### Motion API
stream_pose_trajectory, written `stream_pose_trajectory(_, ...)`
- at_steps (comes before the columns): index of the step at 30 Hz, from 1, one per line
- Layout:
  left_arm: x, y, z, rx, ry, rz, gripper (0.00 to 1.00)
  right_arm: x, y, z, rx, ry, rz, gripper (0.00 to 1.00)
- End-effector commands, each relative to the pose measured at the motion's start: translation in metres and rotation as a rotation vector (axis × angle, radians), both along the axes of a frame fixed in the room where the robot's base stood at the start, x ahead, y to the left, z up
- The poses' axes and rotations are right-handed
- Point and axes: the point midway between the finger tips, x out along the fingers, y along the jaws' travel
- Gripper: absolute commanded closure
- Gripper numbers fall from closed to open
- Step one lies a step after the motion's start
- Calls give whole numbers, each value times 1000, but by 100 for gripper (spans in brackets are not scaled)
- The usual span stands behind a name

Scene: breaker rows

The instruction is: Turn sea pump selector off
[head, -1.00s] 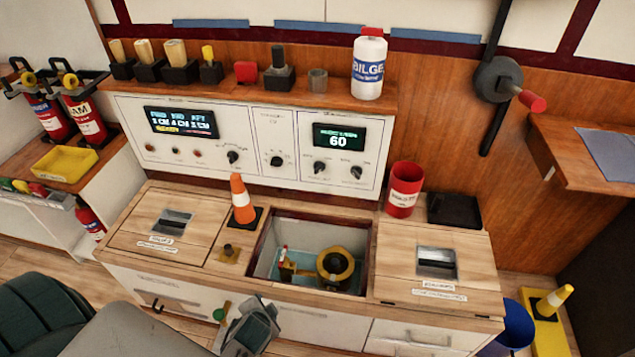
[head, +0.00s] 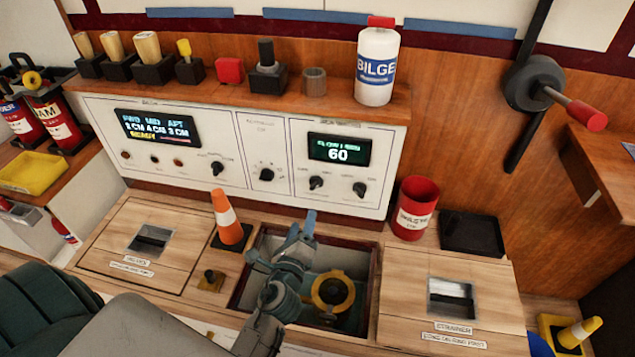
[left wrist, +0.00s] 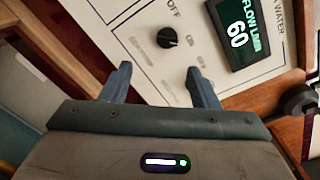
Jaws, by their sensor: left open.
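The instrument panel (head: 288,160) has a green display reading 60 with two black knobs under it. The left one of these (head: 316,183) appears to be the knob in the left wrist view (left wrist: 168,38), with an "OFF" label beside it. Which word its pointer faces is too small to tell. My left gripper (head: 303,222) is over the open hatch, below and in front of the panel, pointing toward it. In the left wrist view its two fingers (left wrist: 158,82) are apart and empty, with the knob ahead between and beyond the tips. My right gripper is not in view.
Two more black knobs sit on the panel's left (head: 217,168) and middle (head: 267,174). An orange cone (head: 228,217) stands left of the open hatch (head: 375,270). A red cup (head: 413,208) and black tray (head: 471,234) are to the right. A white BILGE bottle (head: 376,65) stands on the shelf.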

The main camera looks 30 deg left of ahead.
Motion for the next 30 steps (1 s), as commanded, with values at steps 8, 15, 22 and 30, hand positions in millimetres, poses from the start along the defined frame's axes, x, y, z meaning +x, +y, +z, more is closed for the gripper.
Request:
stream_pose_trajectory(8,31,3,6,60,-8,-18,45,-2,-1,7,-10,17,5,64)
stream_pose_trajectory(15,76,15,5,56,-8,-17,45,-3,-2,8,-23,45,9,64)
stream_pose_trajectory(22,102,22,3,54,-6,-16,45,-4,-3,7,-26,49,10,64)
stream_pose_trajectory(30,107,23,3,53,-5,-16,45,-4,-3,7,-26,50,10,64)
